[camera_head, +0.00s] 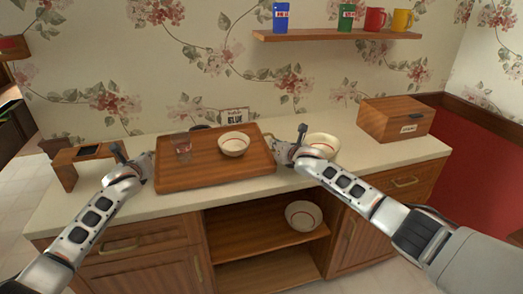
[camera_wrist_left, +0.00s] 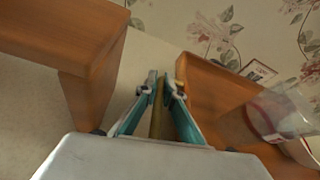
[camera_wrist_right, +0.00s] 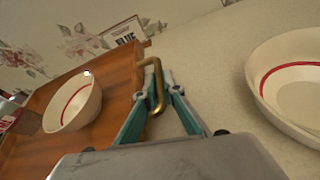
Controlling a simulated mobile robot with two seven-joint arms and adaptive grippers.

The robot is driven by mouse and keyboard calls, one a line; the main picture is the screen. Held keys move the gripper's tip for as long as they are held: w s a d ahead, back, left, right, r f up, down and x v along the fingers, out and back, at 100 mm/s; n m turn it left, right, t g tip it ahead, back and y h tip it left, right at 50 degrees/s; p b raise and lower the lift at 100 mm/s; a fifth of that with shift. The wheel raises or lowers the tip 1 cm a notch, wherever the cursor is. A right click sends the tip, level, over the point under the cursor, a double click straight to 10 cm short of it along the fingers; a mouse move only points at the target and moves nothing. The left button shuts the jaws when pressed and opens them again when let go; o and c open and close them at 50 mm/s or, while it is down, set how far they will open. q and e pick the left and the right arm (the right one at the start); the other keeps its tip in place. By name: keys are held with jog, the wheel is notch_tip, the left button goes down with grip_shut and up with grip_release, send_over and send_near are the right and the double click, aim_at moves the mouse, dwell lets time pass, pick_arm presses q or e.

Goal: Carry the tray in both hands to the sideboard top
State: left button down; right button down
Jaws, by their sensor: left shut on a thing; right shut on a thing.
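The wooden tray (camera_head: 210,175) is over the left-middle of the pale sideboard top (camera_head: 345,170); I cannot tell whether it rests or hovers slightly. It looks about level. A clear glass (camera_head: 182,148) stands upright on its left part and a white bowl (camera_head: 234,145) on its right part. My left gripper (camera_head: 148,160) is shut on the tray's left brass handle, partly hidden by the fingers in the left wrist view (camera_wrist_left: 161,90). My right gripper (camera_head: 281,150) is shut on the right brass handle, clear in the right wrist view (camera_wrist_right: 153,88).
A wooden stand (camera_head: 68,172) is close left of the tray. A red-lined bowl (camera_head: 325,141) sits just right of my right gripper. A wooden box (camera_head: 395,118) is at the right end. A "BLUE" card (camera_head: 235,115) stands behind the tray. A wall shelf (camera_head: 335,36) holds cups.

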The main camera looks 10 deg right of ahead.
pick_arm(q)
jog(key=shift+f, duration=0.35)
pick_arm(e)
jog(key=shift+f, duration=0.35)
pick_arm(q)
jog(key=c, duration=2.4)
grip_release()
pick_arm(e)
jog(key=c, duration=2.3)
grip_release()
jog(key=shift+f, duration=0.1)
jog(key=shift+c, duration=0.2)
pick_arm(q)
jog(key=shift+o, duration=1.2)
jog(key=shift+s, duration=0.1)
pick_arm(e)
jog(key=shift+o, duration=0.9)
pick_arm(q)
jog(key=v, duration=1.2)
pick_arm(e)
jog(key=shift+s, duration=0.1)
pick_arm(q)
jog(key=shift+r, duration=0.1)
pick_arm(e)
jog(key=shift+v, duration=6)
